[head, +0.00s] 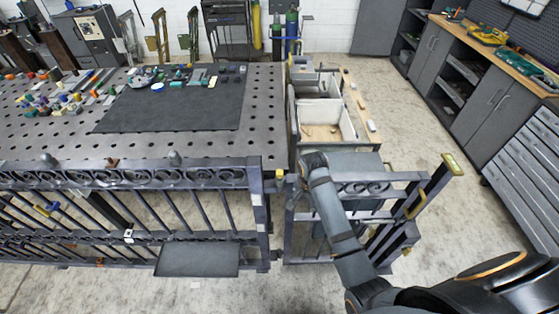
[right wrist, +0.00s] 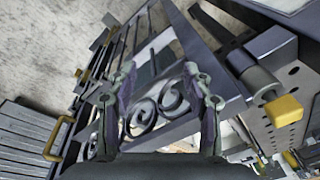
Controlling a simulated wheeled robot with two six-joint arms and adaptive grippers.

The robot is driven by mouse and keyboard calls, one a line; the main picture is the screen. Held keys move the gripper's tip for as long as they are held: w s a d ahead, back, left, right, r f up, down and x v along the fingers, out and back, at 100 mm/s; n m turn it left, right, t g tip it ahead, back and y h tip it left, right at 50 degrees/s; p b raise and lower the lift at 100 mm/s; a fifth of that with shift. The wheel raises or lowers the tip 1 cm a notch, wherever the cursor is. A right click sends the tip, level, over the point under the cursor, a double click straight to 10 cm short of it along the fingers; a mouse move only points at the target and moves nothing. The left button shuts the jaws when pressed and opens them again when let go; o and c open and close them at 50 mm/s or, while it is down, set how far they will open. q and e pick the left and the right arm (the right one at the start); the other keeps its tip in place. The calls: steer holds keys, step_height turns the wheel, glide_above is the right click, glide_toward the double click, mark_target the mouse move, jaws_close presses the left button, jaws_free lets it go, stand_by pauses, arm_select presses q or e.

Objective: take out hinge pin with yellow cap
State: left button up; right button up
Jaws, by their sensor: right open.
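The hinge pin with the yellow cap (head: 279,173) sits at the top of the post between the long scroll fence (head: 120,177) and the small scroll gate (head: 385,182). In the right wrist view its yellow cap (right wrist: 284,110) is at the right, outside my fingers, on a grey barrel. My right gripper (right wrist: 159,68) is open and empty, above the gate's scrollwork (right wrist: 150,112). In the head view my right gripper (head: 299,183) is just right of the pin, apart from it, and partly hidden by my wrist. My left gripper is not in view.
A perforated metal table (head: 262,110) with a dark mat (head: 180,108) and several small parts stands behind the fence. An open bin (head: 322,118) is behind the gate. A grey tray (head: 198,259) hangs on the fence front. Yellow handles (head: 415,205) are on the gate's right side.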

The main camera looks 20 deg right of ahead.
step_height(320, 180, up, 6)
steer(key=w+r+m, duration=0.1)
steer(key=w+m, duration=0.1)
steer(key=w, duration=0.1)
steer(key=m+g, duration=0.2)
steer(key=m, duration=0.5)
glide_toward(280, 172)
steer(key=shift+w+d, duration=0.2)
steer(key=shift+d, duration=0.05)
steer(key=shift+m, duration=0.4)
step_height(280, 172, down, 5)
steer(key=b, duration=0.5)
steer(key=shift+a+f, duration=0.1)
steer(key=shift+f, duration=0.1)
steer(key=shift+s+f+b, duration=0.2)
steer(key=shift+f+b, duration=0.6)
steer(key=shift+b, duration=0.05)
steer(key=shift+s+p, duration=0.25)
steer(key=shift+p, duration=0.8)
step_height(280, 172, down, 2)
steer(key=shift+w+f, duration=0.1)
steer(key=shift+f, duration=0.4)
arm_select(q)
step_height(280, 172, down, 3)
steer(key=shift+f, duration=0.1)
arm_select(e)
jaws_close()
